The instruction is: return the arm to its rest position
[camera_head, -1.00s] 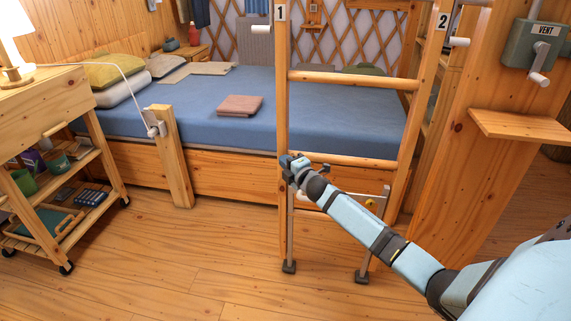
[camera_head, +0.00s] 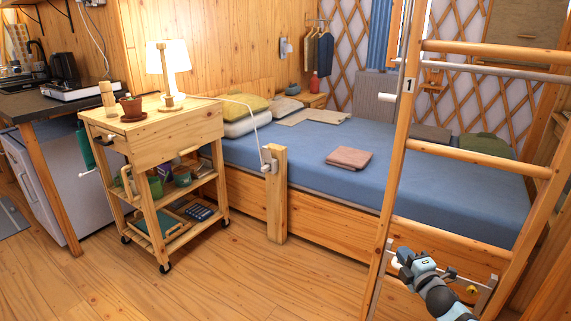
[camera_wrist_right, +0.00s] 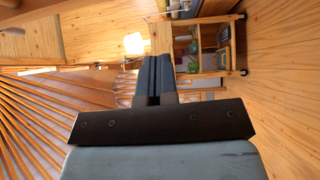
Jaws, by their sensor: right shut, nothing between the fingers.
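My right gripper (camera_head: 402,256) is at the lower right of the head view, in front of the ladder (camera_head: 400,150) and just below its low rung, right of the left rail. I cannot tell whether it touches the ladder. In the right wrist view the two dark fingers (camera_wrist_right: 160,76) lie together, shut with nothing between them. The nearer part of the right arm runs out of the bottom of the head view. My left gripper is in neither view.
A bed (camera_head: 320,215) with a folded brown cloth (camera_head: 349,158) stands behind the ladder. A metal bracket (camera_head: 482,295) is low on the ladder. A wheeled wooden cart (camera_head: 160,150) with a lamp (camera_head: 168,60) stands left. The floor (camera_head: 240,285) between is clear.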

